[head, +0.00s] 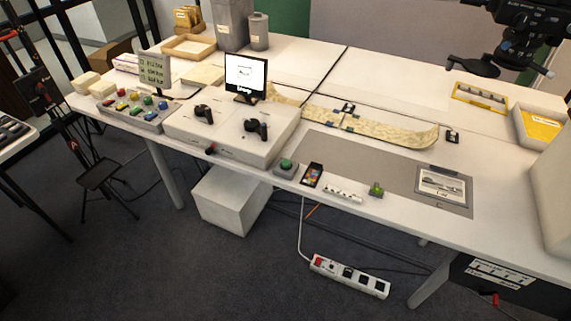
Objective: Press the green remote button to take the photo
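A small grey box with a round green button (286,164) sits near the table's front edge, just left of the grey mat. It looks like the remote button. A framed picture (442,184) lies on the right of the grey mat (385,165). Neither of my grippers is in view.
A white console (230,130) with two black controllers stands left. A long scroll (370,125) lies behind. A button panel (137,113) is far left.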

